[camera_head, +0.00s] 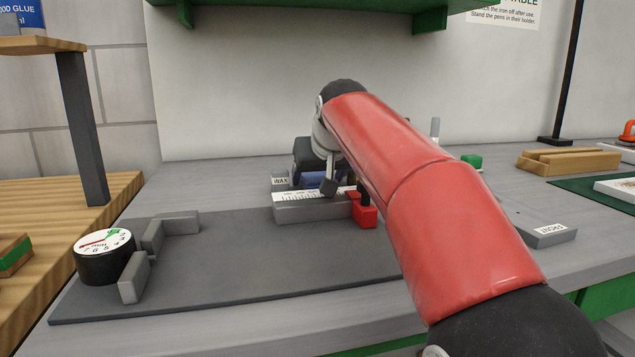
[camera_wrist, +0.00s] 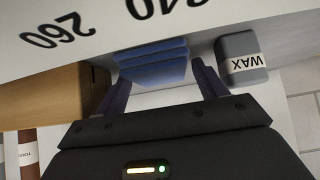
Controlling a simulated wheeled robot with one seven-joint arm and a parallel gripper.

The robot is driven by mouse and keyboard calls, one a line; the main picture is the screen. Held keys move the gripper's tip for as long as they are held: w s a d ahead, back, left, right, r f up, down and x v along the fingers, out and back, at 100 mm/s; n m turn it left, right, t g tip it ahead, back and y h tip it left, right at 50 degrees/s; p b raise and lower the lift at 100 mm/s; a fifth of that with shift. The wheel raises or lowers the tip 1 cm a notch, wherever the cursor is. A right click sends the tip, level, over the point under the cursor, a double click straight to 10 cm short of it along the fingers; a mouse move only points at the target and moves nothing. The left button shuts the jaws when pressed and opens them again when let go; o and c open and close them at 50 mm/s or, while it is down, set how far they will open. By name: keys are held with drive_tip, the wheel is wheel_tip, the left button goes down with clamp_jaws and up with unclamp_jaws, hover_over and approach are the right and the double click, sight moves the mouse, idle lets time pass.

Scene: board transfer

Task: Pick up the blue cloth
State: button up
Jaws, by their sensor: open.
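The blue cloth (camera_wrist: 152,60) shows in the wrist view as a folded, layered blue stack behind a white scale with large black numbers. My gripper (camera_wrist: 162,76) is open, with one dark finger on either side of the cloth's near end. I cannot tell whether the fingers touch it. In the head view a little of the blue cloth (camera_head: 311,179) shows below my gripper (camera_head: 325,184), behind the grey block with the ruler scale. My red arm and gripper hide most of that area.
A grey block marked WAX (camera_wrist: 241,57) stands close beside one finger; a brown wooden block (camera_wrist: 50,95) lies on the other side. The ruler block (camera_head: 310,210) with a red stop (camera_head: 363,211) stands in front. A round dial (camera_head: 104,257) sits at left on the dark mat (camera_head: 240,265).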

drive_tip(key=c, duration=0.7)
drive_tip(key=shift+c, duration=0.2)
